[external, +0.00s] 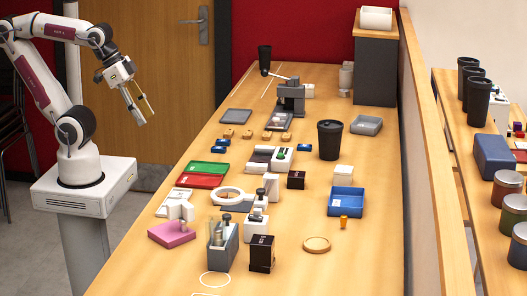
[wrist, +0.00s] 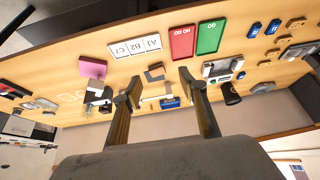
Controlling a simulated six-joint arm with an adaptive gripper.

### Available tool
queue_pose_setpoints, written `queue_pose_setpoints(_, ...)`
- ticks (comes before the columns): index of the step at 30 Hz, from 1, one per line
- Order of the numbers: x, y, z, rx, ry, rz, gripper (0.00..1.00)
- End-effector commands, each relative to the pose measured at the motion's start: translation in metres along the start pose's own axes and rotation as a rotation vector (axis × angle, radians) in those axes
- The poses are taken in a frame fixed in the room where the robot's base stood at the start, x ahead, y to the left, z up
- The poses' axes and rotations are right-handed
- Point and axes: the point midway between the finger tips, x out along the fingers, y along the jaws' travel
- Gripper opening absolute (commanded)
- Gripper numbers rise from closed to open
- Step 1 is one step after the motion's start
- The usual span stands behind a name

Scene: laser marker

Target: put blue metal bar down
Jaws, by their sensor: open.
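Two small blue bars lie close together on the table, one behind the other, beyond the green tray in the external view; the rear one (external: 222,142) and the front one (external: 219,149) lie flat. In the wrist view they show as blue blocks (wrist: 253,30) and (wrist: 274,26) at the upper right. I cannot tell which one is the task's blue metal bar. My gripper (external: 147,114) is open and empty, raised in the air left of the table, well away from both bars. Its two fingers (wrist: 160,83) stand apart in the wrist view with nothing held between them.
A green GO tray (external: 206,169) and a red NO GO tray (external: 199,181) lie near the left table edge. Several brown blocks (external: 247,134) sit behind the bars. A grey machine (external: 291,96), a black cup (external: 329,140) and a blue tray (external: 346,200) stand farther right.

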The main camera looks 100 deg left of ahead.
Motion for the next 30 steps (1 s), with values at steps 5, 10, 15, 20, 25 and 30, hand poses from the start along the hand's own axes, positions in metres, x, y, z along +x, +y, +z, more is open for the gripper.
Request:
queue_pose_setpoints(5,0.015,-0.025,-0.018,-0.009,0.021,-0.064,0.42)
queue_pose_setpoints(10,0.035,-0.061,-0.042,-0.006,0.052,-0.148,0.42)
queue_pose_setpoints(15,0.055,-0.100,-0.061,0.011,0.081,-0.227,0.42)
queue_pose_setpoints(20,0.073,-0.136,-0.075,0.032,0.103,-0.286,0.42)
queue_pose_setpoints(25,0.093,-0.172,-0.084,0.064,0.124,-0.335,0.42)
queue_pose_setpoints(30,0.113,-0.206,-0.088,0.096,0.143,-0.367,0.42)
